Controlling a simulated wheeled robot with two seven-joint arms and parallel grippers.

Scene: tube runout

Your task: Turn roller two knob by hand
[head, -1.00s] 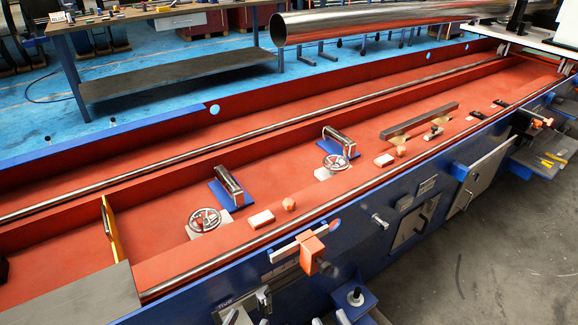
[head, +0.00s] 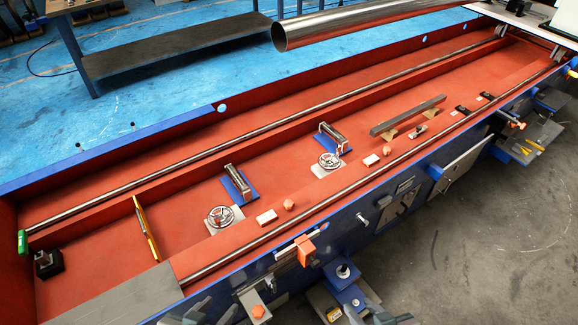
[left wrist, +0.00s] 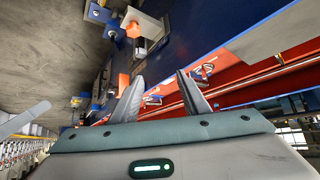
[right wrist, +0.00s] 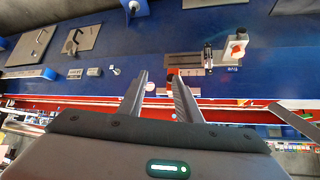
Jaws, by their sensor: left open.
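Two roller units stand in the red trough of the machine, each a metal roller on a blue plate with a spoked handwheel knob in front. The nearer knob (head: 221,216) is beside the nearer roller (head: 237,182). The farther knob (head: 329,160) is beside the farther roller (head: 333,136). I cannot tell by marking which is number two. My left gripper (head: 205,313) is at the bottom edge, outside the trough and apart from both knobs; its fingers are spread and empty in the left wrist view (left wrist: 160,93). My right gripper (head: 380,316) is also outside, spread and empty in the right wrist view (right wrist: 159,95).
The blue front wall and a long metal rail (head: 340,200) run between my grippers and the knobs. An orange block (head: 305,251) sticks up at the wall. A long steel tube (head: 370,22) hangs above the trough's far side. A yellow plate (head: 147,230) stands at left.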

